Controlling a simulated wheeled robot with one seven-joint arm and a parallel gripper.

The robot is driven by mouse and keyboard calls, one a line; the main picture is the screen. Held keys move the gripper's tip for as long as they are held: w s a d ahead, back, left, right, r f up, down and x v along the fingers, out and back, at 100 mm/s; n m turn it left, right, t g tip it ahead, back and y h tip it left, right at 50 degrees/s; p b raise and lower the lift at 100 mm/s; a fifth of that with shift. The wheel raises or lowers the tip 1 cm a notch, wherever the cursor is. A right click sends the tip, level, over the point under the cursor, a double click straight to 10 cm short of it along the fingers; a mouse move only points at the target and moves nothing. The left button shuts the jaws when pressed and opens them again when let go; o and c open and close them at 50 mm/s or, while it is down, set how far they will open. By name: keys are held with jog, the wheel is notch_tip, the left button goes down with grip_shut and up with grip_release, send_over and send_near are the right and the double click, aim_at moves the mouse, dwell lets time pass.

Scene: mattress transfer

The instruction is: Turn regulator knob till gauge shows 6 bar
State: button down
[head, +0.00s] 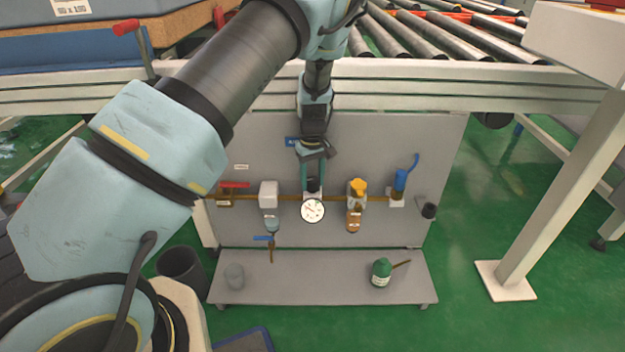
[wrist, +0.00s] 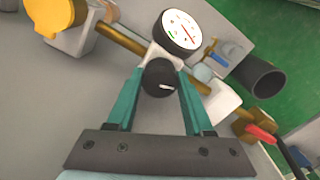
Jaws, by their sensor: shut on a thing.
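The regulator knob (wrist: 160,78) is black with a white pointer mark and sits just beside the gauge in the wrist view. My gripper (wrist: 163,82) has its teal fingers on either side of the knob and is shut on it. In the head view my gripper (head: 313,175) reaches down to the regulator, and the knob (head: 313,185) is partly covered there. The gauge (wrist: 182,30) has a round white face with a red needle and a small green mark. The gauge (head: 312,210) also faces the head camera, but its numbers are too small to read.
A brass pipe (head: 335,198) runs across the grey panel (head: 400,140). A yellow-capped unit (head: 357,190) and a blue-handled valve (head: 400,182) stand to the right. A red-handled valve (head: 230,188) is at left. A green bottle (head: 381,272) stands on the shelf (head: 320,280) below.

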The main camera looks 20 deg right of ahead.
jog(key=shift+a+m, duration=0.1)
jog(key=shift+m, duration=0.2)
jog(key=m+p, duration=0.1)
jog(key=m, duration=0.1)
jog(key=shift+r+m+p, duration=0.1)
jog(key=shift+m+p, duration=0.2)
jog(key=shift+m, duration=0.1)
jog(key=m+p, duration=0.1)
jog(key=m, duration=0.3)
jog(key=shift+m+p, duration=0.3)
jog(key=m+p, duration=0.1)
jog(key=m, duration=0.3)
jog(key=shift+m+p, duration=0.5)
jog(key=shift+m, duration=1.1)
jog(key=shift+c, duration=1.4)
grip_release()
